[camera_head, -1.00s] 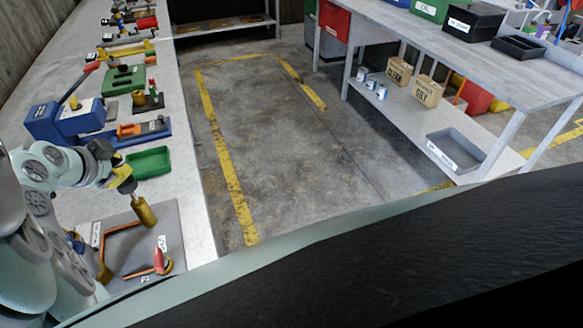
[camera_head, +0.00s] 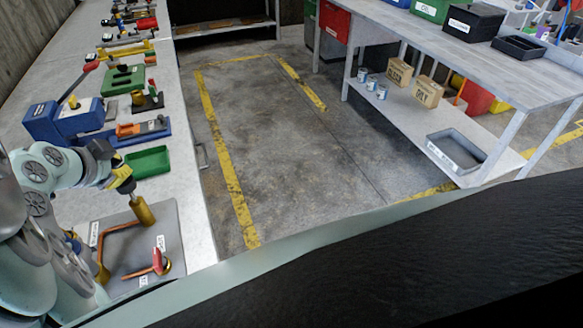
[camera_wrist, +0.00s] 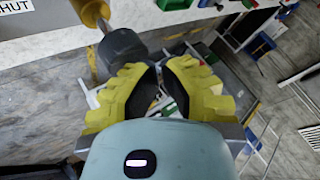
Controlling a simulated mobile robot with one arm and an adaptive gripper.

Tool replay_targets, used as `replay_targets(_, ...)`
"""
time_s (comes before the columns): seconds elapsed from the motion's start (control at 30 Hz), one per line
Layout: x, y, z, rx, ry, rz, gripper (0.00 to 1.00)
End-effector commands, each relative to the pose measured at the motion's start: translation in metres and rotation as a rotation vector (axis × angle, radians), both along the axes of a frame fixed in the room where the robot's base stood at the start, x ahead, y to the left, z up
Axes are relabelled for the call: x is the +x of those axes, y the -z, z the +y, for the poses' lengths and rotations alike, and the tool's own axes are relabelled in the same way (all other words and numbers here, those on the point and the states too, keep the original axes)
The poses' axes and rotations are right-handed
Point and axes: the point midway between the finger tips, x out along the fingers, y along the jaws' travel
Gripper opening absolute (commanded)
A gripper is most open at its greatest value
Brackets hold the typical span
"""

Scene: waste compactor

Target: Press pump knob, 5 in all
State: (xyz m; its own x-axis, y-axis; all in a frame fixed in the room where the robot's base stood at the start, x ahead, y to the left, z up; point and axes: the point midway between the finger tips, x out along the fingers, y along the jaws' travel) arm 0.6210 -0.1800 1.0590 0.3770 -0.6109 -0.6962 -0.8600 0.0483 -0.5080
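The pump is a brass cylinder (camera_head: 143,211) standing tilted on a grey plate at the near end of the left bench. In the wrist view, a thin metal rod joins its brass end (camera_wrist: 91,12) to a dark grey round knob (camera_wrist: 122,50). My gripper (camera_head: 126,187) hangs just above the cylinder in the head view. In the wrist view, its yellow fingers (camera_wrist: 158,66) are drawn together, with their tips close beside the knob. I see nothing between them. Whether they touch the knob is unclear. In the head view my gripper hides most of the knob.
A copper pipe (camera_head: 118,232) and a red-handled valve (camera_head: 158,262) share the grey plate (camera_head: 183,255) with the pump. A green tray (camera_head: 147,161) and a blue vise (camera_head: 65,122) stand behind my gripper. The floor (camera_head: 290,150) right of the bench is clear.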

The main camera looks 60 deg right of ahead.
Motion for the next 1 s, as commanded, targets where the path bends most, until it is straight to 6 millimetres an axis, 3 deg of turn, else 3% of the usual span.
replay_targets(1.0,-0.0003,0.0117,0.0007,0.003,-0.001,0.002,0.0)
